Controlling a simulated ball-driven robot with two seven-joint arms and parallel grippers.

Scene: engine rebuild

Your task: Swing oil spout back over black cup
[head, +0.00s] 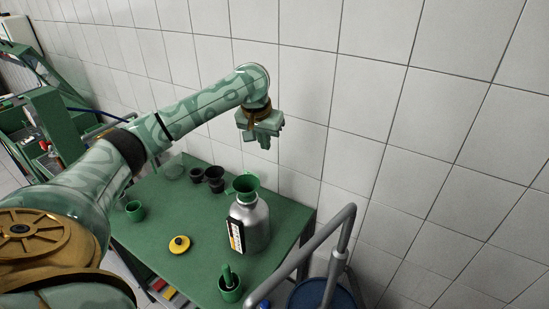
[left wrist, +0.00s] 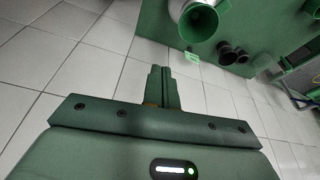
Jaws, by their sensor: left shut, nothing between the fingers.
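Two black cups (head: 196,174) (head: 215,180) stand side by side near the back edge of the green table. They also show in the left wrist view (left wrist: 226,52). A silver metal bottle (head: 254,226) with a green funnel (head: 243,183) in its mouth stands to their right. The funnel shows in the left wrist view (left wrist: 198,22). I cannot make out a separate oil spout. My left gripper (head: 264,141) is shut and empty, raised above and behind the bottle near the wall, apart from everything. Its closed fingers show in the left wrist view (left wrist: 163,78). My right gripper is out of view.
The green table (head: 175,215) also holds a green cup (head: 135,211), a yellow round cap (head: 179,244), a clear vessel (head: 172,168) and a green cup with a handle-like piece (head: 230,288). A grey tube frame (head: 345,225) stands at right. The tiled wall is close behind.

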